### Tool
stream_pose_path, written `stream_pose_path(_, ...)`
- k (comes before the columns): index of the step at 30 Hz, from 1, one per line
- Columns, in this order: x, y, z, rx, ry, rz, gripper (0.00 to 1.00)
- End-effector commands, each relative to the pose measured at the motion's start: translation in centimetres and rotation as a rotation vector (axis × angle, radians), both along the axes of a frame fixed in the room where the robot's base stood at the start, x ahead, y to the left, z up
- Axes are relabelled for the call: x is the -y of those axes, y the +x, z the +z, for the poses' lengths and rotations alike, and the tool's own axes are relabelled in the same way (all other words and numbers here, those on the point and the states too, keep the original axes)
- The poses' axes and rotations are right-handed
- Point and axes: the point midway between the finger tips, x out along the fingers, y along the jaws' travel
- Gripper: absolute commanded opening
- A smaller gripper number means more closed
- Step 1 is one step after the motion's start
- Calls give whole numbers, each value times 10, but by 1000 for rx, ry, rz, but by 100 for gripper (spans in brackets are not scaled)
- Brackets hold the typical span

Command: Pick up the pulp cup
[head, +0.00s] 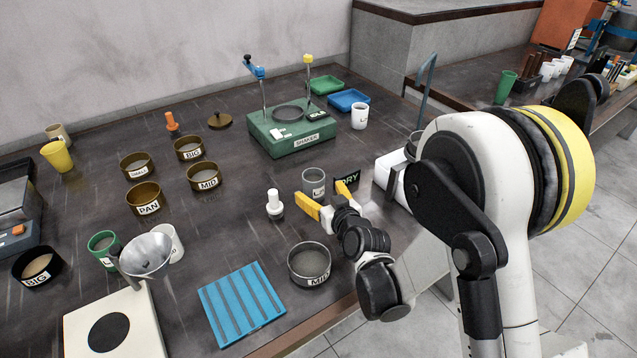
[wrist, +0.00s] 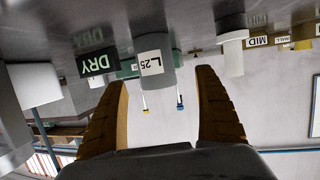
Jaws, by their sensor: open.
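A grey cup (head: 314,184) with a white label stands upright on the dark bench, just beyond my gripper (head: 320,191). No label I can read says pulp, but this is the cup in front of my fingers. In the wrist view, which is upside down, the cup (wrist: 155,82) carries a label like "L 25" and sits between the two yellow fingertips (wrist: 163,80), nearer the left one. There is a gap to the right finger. My gripper is open and holds nothing. Whether the fingertips flank the cup or stop short of it is hard to tell.
A black DRY sign (head: 347,180) stands close right of the cup. A white bottle (head: 274,205) is to its left. A MID bowl (head: 309,263) lies in front. The green shaker (head: 290,132) stands behind, with a white cup (head: 359,116) beside it. A blue ribbed mat (head: 241,303) lies front left.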

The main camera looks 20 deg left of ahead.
Motion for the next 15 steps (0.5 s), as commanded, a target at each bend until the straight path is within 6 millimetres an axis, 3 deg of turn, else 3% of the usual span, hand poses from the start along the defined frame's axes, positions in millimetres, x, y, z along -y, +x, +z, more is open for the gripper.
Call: stream_pose_path(15, -32, 50, -26, -1, -1, 0, 82)
